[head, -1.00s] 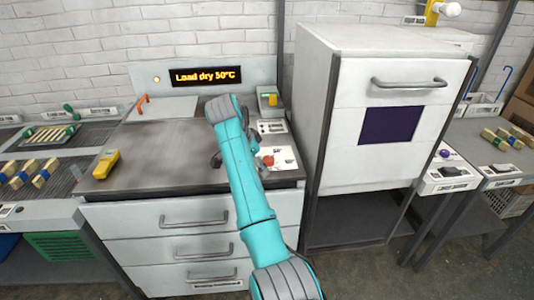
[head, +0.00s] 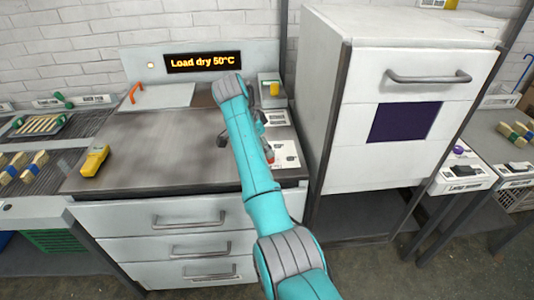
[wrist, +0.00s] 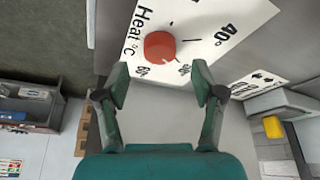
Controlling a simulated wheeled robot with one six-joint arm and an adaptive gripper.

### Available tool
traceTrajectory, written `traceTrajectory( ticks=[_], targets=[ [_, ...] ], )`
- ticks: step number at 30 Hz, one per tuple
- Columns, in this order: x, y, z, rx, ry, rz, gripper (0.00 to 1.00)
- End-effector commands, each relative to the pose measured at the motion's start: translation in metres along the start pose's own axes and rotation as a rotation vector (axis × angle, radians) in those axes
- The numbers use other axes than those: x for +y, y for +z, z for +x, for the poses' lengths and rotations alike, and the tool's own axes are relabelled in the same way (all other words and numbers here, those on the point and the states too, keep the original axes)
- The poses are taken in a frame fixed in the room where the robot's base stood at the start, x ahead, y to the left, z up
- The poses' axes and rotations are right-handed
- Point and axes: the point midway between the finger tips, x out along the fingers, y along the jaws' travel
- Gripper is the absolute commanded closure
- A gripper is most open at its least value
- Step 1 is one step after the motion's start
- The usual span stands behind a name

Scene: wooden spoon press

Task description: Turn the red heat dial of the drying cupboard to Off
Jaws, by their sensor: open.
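The red heat dial (wrist: 160,47) is a round knob on a white panel (wrist: 215,15) marked "Heat °C" in the wrist view. The numbers 40° and 60 can be read around it; its pointer looks turned toward the lower side, but the exact mark is hard to tell. In the head view only a bit of the dial (head: 269,153) shows beside my arm. My gripper (wrist: 162,93) is open and empty, its two fingers apart either side of the dial's line and short of it, not touching. In the head view my arm mostly hides the gripper.
A lit display (head: 203,62) reads "Load dry 50°C" behind the worktop (head: 150,130). A yellow tool (head: 94,160) lies on the worktop's left edge. A tall white cabinet (head: 400,165) stands close on the right. A yellow-topped switch box (head: 271,90) sits behind the panel.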

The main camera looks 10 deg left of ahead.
Motion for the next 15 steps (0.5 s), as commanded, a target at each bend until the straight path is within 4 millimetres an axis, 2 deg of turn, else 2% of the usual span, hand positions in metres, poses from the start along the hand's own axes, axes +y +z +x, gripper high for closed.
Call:
traceTrajectory(
  ticks=[1, 6, 15],
  targets=[
    [0.0, -0.001, 0.009, 0.0, 0.001, 0.0, 0.32],
    [0.0, 0.0, 0.031, -0.001, 0.001, 0.0, 0.32],
    [0.0, 0.0, 0.044, 0.0, -0.001, 0.0, 0.32]
  ],
)
